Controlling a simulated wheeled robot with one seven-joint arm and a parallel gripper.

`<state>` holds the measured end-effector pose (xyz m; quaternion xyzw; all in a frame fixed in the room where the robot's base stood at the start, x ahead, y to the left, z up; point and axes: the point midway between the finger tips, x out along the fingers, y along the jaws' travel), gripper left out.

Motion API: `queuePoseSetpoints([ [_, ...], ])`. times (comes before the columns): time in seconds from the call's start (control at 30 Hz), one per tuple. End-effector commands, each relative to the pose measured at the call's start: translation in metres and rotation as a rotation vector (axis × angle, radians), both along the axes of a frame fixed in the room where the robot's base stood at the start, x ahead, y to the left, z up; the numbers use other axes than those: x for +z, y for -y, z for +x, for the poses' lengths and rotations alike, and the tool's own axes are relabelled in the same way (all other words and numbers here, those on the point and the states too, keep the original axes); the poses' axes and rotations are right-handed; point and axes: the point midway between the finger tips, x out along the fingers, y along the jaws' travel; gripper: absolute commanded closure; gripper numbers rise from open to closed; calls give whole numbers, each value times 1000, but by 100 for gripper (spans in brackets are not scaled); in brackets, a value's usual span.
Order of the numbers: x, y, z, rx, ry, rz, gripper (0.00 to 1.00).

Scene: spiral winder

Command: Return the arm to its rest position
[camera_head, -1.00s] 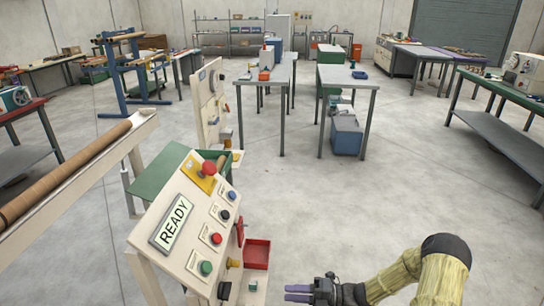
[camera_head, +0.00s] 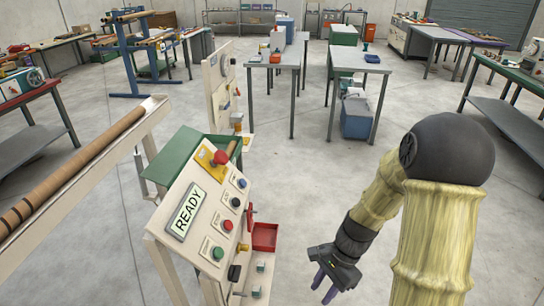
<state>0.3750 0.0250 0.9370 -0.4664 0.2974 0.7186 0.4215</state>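My arm, in a yellowish sleeve with a black elbow, rises at the right of the head view and bends down toward the middle. My gripper (camera_head: 326,284) hangs at its end, right of the control panel, with its purple-grey fingers pointing down. A gap shows between the two fingers, and I see nothing held in them. The gripper is apart from the panel and the red tray.
The cream control panel (camera_head: 182,251) with a READY display (camera_head: 187,211) and coloured buttons stands at the left. A red tray (camera_head: 265,237) sits beside it. A long brown roll (camera_head: 70,170) lies on a rail further left. Tables (camera_head: 362,64) stand behind. Open floor lies around my arm.

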Motion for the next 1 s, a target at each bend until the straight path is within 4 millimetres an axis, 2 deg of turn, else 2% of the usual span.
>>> queuePoseSetpoints([
  [0.03,16,3,-3,94,65,-31,67],
  [0.3,80,20,-17,637,381,-189,67],
  [0.5,117,24,-26,973,549,-288,67],
  [0.67,124,25,-28,1063,587,-313,67],
  [1.0,123,25,-27,1059,585,-313,67],
])
